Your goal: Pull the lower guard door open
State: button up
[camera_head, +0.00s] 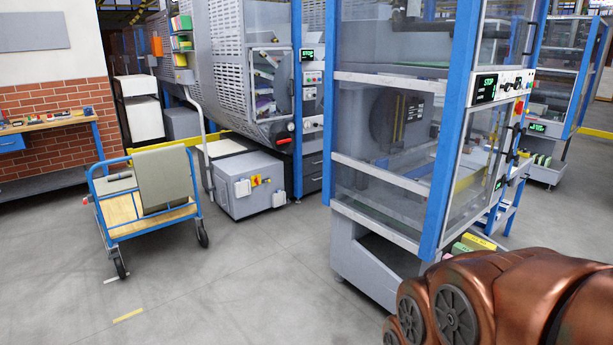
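The stacker (388,200) stands right of centre, with a blue frame and clear panels. The lower guard door (472,162) is the clear, grey-framed panel on its right-hand face, below the control panel (484,89). The door looks shut, but I see it at a steep angle and cannot be sure. A dark handle (514,146) shows near its right side. Copper-coloured links of my arm fill the bottom right corner, in front of the stacker's lower right side. My gripper is outside this view, so its place relative to the door does not show.
A blue-framed cart (150,212) with a wooden deck stands on the left. A large grey machine (219,60) and a low grey box (247,184) stand behind. Another blue-framed machine (560,95) is at the back right. The floor (240,285) at front left is clear.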

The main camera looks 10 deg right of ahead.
aim_at(442, 240)
jog(key=i, duration=1.6)
jog(key=z, duration=2.6)
jog(key=i, duration=2.1)
jog(key=u, duration=2.65)
